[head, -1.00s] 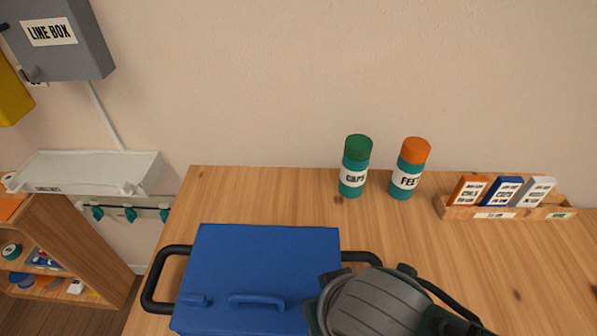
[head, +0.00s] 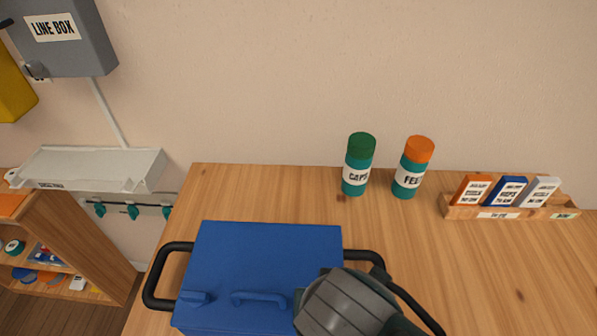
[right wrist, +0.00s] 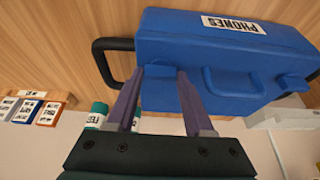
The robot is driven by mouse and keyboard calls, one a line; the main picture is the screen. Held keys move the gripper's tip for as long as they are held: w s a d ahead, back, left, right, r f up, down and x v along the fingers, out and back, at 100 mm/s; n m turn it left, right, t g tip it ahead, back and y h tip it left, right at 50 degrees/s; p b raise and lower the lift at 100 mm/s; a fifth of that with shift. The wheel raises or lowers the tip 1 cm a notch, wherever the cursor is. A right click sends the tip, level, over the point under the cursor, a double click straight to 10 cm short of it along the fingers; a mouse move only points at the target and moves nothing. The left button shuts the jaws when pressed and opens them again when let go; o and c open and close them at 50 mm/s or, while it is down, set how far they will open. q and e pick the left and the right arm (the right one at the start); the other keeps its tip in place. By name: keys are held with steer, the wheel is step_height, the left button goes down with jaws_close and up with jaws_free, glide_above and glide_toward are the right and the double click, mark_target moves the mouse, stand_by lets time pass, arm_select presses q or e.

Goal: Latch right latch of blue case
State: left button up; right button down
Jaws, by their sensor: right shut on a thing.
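The blue case (head: 262,262) stands on the table with its lid down and a black side handle at each end. Its left latch (head: 194,298) and front handle (head: 258,298) show in the head view. My right wrist and arm cover its front right corner there, hiding the right latch. In the right wrist view, the case (right wrist: 215,45) appears upside down. My right gripper (right wrist: 160,73) has its two fingers on either side of the right latch (right wrist: 161,76), shut on it. My left gripper is in neither view.
A green-capped bottle (head: 358,165) and an orange-capped bottle (head: 413,168) stand behind the case. A wooden rack (head: 505,212) with small boxes sits at the right. The table (head: 470,270) between the rack and my right arm is clear.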

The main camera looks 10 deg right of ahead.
steer(key=shift+c, duration=1.4)
jaws_free()
steer(key=p+v, duration=0.3)
steer(key=v, duration=0.7)
steer(key=shift+a, duration=0.1)
